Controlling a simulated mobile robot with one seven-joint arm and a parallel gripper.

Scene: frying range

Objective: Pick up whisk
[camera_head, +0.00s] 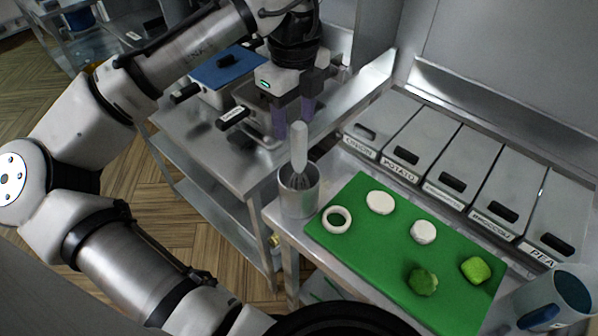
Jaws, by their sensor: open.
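The whisk (299,150) stands handle-up, with its pale handle showing above a metal cup (297,196). Its wire end is down inside the cup and mostly hidden. The cup stands at the left corner of the counter, beside the green board. My gripper (294,120) is open and empty. It points down with its two purple-grey fingers just above and behind the whisk handle in the picture. I cannot tell the exact distance between the fingers and the handle.
A green board (374,262) holds a white ring, two white discs and two green pieces. Several labelled lidded bins (415,145) line the wall behind. A steel table with a blue-topped container (222,70) is at left.

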